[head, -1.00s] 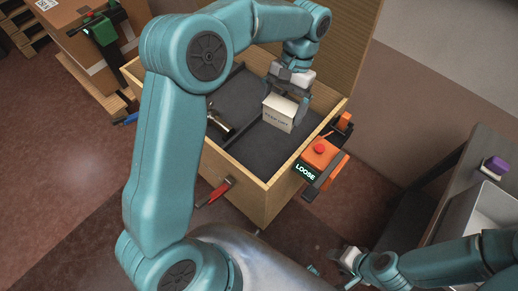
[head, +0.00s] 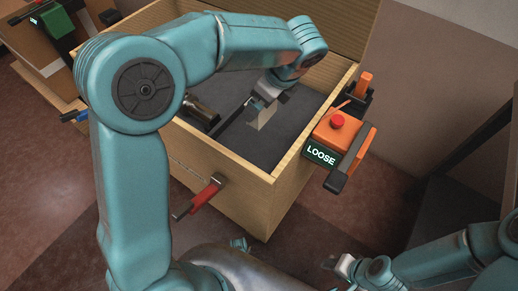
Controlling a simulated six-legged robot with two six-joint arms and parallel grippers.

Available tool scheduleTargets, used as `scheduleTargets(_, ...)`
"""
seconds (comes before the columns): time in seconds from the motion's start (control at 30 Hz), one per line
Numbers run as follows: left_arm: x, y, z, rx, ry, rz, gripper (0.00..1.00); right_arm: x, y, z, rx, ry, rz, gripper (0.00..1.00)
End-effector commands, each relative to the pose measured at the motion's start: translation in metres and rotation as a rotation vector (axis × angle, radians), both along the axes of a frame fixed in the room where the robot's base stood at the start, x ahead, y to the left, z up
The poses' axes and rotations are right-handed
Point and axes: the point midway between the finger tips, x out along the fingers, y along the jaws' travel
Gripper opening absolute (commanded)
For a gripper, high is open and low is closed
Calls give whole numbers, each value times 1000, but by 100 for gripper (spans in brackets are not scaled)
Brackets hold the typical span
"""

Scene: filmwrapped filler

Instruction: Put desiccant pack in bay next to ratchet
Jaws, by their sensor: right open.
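A pale box-shaped pack (head: 264,117), which I take to be the desiccant pack, shows in part inside the open wooden crate (head: 262,192). My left gripper (head: 262,101) is right above and against it, covering much of it; whether its jaws are closed on it is hidden. A dark metallic tool (head: 203,112), likely the ratchet, lies in the crate to the left, partly behind my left arm. A dark divider (head: 230,119) runs between tool and pack. My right gripper (head: 340,264) is open and empty at the lower right, outside the crate.
An orange strap tensioner (head: 338,133) with a red button and a sign reading LOOSE is on the crate's right side. A red-handled latch (head: 205,195) sticks out in front. The crate's right floor is clear.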

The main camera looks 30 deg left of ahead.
Motion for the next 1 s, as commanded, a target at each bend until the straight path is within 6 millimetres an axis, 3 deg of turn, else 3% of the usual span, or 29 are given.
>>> scheduleTargets(0.03,-1,0,-18,1,6,-3,57,0,0,-8,0,0,0,43)
scheduleTargets(0.2,-1,2,-70,1,8,1,57,0,0,-25,0,0,0,43)
scheduleTargets(0.4,1,3,-116,0,4,3,57,0,0,-40,0,0,0,43)
scheduleTargets(0.67,1,4,-137,0,4,4,57,0,0,-45,0,0,0,43)
scheduleTargets(0.9,1,4,-181,0,4,4,57,0,0,-62,0,0,0,43)
scheduleTargets(1.0,1,3,-188,0,4,4,57,0,0,-63,0,0,0,43)
